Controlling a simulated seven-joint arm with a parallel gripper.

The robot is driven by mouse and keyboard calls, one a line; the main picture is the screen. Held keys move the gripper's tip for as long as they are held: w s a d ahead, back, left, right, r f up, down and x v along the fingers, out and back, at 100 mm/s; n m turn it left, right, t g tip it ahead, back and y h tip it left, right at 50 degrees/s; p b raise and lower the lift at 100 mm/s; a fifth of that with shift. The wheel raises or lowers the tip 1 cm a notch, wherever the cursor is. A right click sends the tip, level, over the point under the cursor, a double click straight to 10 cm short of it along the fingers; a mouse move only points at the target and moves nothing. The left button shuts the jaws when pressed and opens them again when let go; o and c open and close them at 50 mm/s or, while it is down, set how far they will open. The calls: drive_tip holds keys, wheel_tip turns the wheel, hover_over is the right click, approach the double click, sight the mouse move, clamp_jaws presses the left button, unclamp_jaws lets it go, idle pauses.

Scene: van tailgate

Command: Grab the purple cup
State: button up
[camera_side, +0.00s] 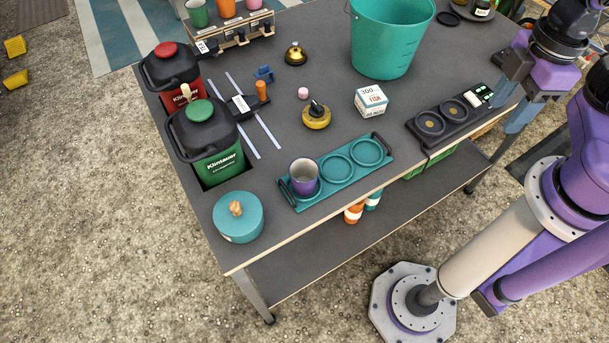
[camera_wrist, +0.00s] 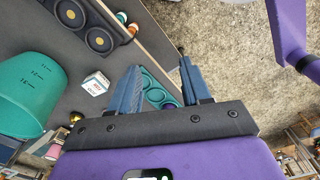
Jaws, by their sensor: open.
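The purple cup (camera_side: 305,187), with a pale inside, stands upright at the left end of a teal tray (camera_side: 337,190), which has two empty ring recesses to its right. In the wrist view, a small purple bit near the right finger looks like the cup (camera_wrist: 171,106), mostly hidden, and the teal tray (camera_wrist: 147,80) shows between the fingers. My gripper (camera_side: 510,92) is open and empty above the table's right end, well to the right of the cup. Its two blue-grey fingers also show in the wrist view (camera_wrist: 160,68).
A teal lidded pot (camera_side: 238,222) stands left of the tray; green (camera_side: 213,163) and red jerrycans stand behind.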

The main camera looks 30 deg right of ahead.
drive_tip(key=o, duration=0.7)
drive_tip(key=shift+c, duration=0.2)
drive_tip(key=t+y, duration=0.4)
drive_tip(key=y, duration=0.5)
approach(304, 171)
drive_tip(key=shift+s+a+r+n, duration=0.15)
drive_tip(key=shift+s+a+r, duration=0.2)
drive_tip(key=shift+s, duration=0.2)
drive_tip(key=shift+s+a+r+n, duration=0.2)
drive_tip(key=shift+s+r, duration=0.2)
drive_tip(key=shift+s, duration=0.15)
drive_tip(key=shift+w+a+f+t+y, duration=0.2)
drive_tip(key=shift+a+f+t+y, duration=0.25)
drive_tip(key=shift+y, duration=0.25)
drive_tip(key=shift+f+t+y, duration=0.15)
drive_tip(key=shift+t+y, duration=0.1)
drive_tip(key=shift+y, duration=0.45)
drive_tip(key=shift+x, duration=3.8)
